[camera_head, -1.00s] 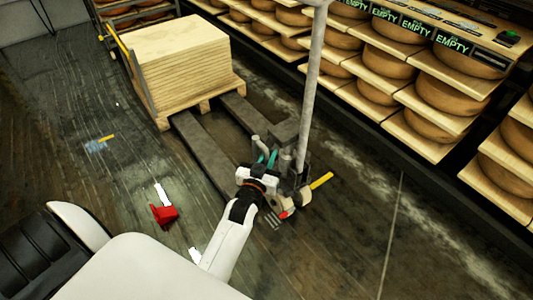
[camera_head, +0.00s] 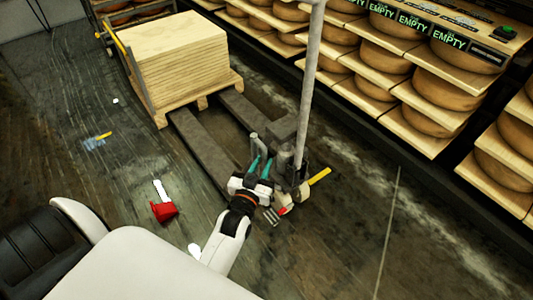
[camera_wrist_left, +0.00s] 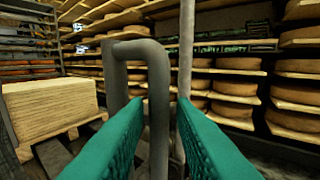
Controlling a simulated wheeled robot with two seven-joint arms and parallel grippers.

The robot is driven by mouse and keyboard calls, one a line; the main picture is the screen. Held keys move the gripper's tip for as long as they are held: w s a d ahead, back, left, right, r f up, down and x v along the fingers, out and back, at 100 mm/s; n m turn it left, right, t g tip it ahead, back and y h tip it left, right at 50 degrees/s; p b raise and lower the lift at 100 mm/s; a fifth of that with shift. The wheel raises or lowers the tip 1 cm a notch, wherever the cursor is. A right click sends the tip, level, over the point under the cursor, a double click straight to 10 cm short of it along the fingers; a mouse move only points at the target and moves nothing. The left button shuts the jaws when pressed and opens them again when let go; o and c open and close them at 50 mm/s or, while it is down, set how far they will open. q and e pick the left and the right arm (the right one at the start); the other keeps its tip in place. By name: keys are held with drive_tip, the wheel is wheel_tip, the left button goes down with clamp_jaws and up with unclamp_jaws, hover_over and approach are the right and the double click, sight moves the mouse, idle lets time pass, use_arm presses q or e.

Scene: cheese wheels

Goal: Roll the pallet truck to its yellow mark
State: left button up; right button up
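The grey pallet truck (camera_head: 205,148) stands on the dark floor, its forks pointing up-left toward a pallet and its tall pole (camera_head: 312,75) upright at the near end. A smaller yellow strip (camera_head: 104,135) lies on the floor at left. My left gripper (camera_head: 259,165) is at the truck's near end. In the left wrist view, its green fingers (camera_wrist_left: 160,112) are spread on either side of a bent grey bar (camera_wrist_left: 158,75), with gaps visible. My right gripper is not in view.
Shelves of cheese wheels (camera_head: 440,100) line the right side. A red object (camera_head: 164,211) lies on the floor left of my arm. Floor at lower right is clear.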

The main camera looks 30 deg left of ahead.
use_arm(q)
drive_tip(key=s+d, duration=0.1)
drive_tip(key=s, duration=0.6)
drive_tip(key=shift+s+d+p, duration=0.15)
drive_tip(key=shift+d+p, duration=0.15)
drive_tip(key=shift+p, duration=0.15)
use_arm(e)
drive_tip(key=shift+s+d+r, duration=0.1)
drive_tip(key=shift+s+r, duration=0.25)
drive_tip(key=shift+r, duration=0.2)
